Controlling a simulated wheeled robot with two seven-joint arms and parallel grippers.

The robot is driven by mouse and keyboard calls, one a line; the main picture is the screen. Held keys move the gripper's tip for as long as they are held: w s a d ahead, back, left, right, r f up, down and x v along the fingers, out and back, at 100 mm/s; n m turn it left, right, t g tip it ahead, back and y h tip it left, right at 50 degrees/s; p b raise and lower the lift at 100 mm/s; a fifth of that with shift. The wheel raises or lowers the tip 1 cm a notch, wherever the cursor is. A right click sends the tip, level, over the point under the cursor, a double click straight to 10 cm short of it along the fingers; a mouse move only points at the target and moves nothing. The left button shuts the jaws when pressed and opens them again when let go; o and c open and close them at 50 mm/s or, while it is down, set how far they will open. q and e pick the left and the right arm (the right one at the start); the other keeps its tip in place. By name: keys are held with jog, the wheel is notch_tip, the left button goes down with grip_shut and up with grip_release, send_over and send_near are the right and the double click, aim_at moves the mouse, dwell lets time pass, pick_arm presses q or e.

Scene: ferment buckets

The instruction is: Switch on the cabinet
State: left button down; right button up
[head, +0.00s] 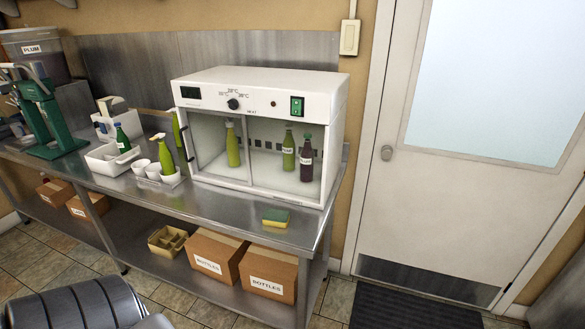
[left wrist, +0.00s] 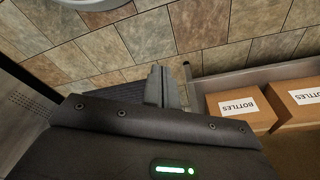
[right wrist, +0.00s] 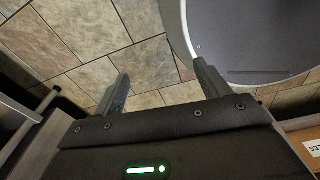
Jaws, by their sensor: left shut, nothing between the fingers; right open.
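The white cabinet (head: 262,134) stands on the steel bench in the head view, with bottles behind its front. On its top panel are a dark display (head: 190,92), a round temperature knob (head: 232,103), a small red lamp (head: 273,103) that looks dark, and a green rocker switch (head: 297,107) at the right. The switch's exact position is too small to tell. My left gripper (left wrist: 161,85) is shut and empty in the left wrist view, over the floor. My right gripper (right wrist: 160,85) is open and empty in the right wrist view, also over the floor. Neither gripper shows in the head view.
A yellow-green sponge (head: 276,217) lies at the bench's front right. White trays (head: 112,157) with bottles and cups and a green device (head: 45,120) stand left. Boxes marked bottles (head: 267,273) are on the lower shelf. A door (head: 450,150) is at the right.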

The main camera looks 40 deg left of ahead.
pick_arm(q)
jog(key=w+a+r+t, duration=0.1)
jog(key=w+r, duration=0.2)
jog(key=r, duration=0.7)
jog(key=w+r+t, duration=0.1)
jog(key=w+r, duration=0.2)
jog(key=r, duration=0.7)
jog(key=w+a+r+n+t+y, duration=0.2)
jog(key=w+a+r+t, duration=0.45)
jog(key=w+r, duration=0.45)
jog(key=w+a+r+n+t+y, duration=0.1)
jog(key=w+a+r+n+t, duration=0.1)
jog(key=w+a+r+t, duration=0.7)
jog(key=w+a+r+n+t+y, duration=0.1)
jog(key=w+a+r+t+y, duration=0.1)
jog(key=r, duration=0.8)
jog(key=w+a+r+n+t+y, duration=0.1)
jog(key=w+a+r, duration=0.4)
jog(key=r, duration=0.5)
jog(key=t+y, duration=0.1)
jog(key=y, duration=0.1)
jog(key=shift+w+a+r+y+b, duration=0.15)
jog(key=shift+w+r+y+b, duration=0.1)
jog(key=shift+r+y+b, duration=0.1)
pick_arm(e)
jog(key=shift+s+a+f, duration=0.1)
jog(key=shift+s+f, duration=0.25)
jog(key=shift+f, duration=0.1)
